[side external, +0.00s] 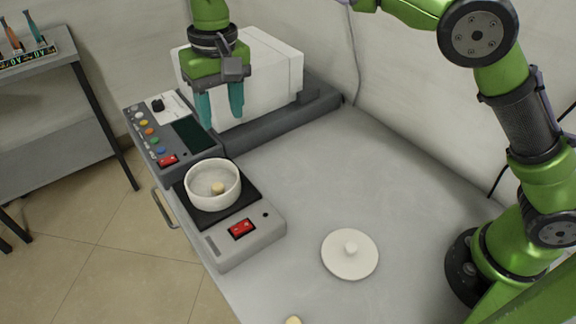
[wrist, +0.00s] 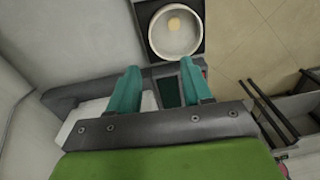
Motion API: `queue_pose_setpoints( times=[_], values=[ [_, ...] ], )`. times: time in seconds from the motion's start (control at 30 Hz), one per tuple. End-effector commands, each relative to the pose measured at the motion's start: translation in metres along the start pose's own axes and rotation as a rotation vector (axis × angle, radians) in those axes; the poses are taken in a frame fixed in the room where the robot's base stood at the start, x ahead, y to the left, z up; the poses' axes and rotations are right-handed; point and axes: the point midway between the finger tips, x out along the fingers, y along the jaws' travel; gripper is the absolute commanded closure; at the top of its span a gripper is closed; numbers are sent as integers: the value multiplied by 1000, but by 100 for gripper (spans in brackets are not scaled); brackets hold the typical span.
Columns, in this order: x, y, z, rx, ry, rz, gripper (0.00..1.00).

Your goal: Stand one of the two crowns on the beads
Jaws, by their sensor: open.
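A white round bowl (side external: 199,199) stands on the dark plate of a grey device. Its pale filling, probably the beads, is too small to make out. A small cream-yellow piece, likely one crown (side external: 218,188), sits inside toward the right; its exact pose is unclear. It also shows in the wrist view (wrist: 174,24). A second small yellowish piece (side external: 293,320), likely the other crown, is cut off by the bottom edge of the side view. My gripper (side external: 222,119) is open and empty, above and behind the bowl; its teal fingers also show in the wrist view (wrist: 160,68).
A white round lid with a knob (side external: 350,264) lies on the grey table. A grey device with a red switch (side external: 243,228) supports the bowl. A control panel with coloured buttons (side external: 168,142) and a white boxy machine (side external: 265,75) stand behind. The table's middle is clear.

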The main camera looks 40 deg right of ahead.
Motion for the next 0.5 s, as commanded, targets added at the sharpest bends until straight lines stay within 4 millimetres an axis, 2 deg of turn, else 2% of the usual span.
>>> queue_pose_setpoints(
  times=[0.03, 0.23, 0.4, 0.5],
  values=[
    [-18, 21, 1, 16, 23, -22, 51],
    [-64, 98, 27, 68, 120, -107, 51],
    [-83, 155, 66, 121, 221, -166, 51],
    [-85, 184, 95, 157, 286, -195, 51]
  ],
)
